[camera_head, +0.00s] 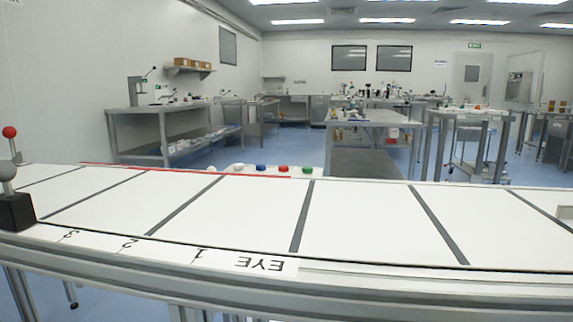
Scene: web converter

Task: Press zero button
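A row of small coloured caps, probably buttons, shows just past the far edge of the white work surface. They are a white one (238,167), a blue one (261,168), a red one (283,169) and a green one (307,170). They are small, and I can read no label on them, so I cannot tell which is the zero button. The work surface hides what is below them. My gripper is not in view.
The long white table (370,225) with dark cross stripes fills the foreground and is clear. Upside-down marks "EYE", 1, 2, 3 run along its near edge. A grey ball lever on a black base (15,212) and a red ball knob (9,132) stand at the left.

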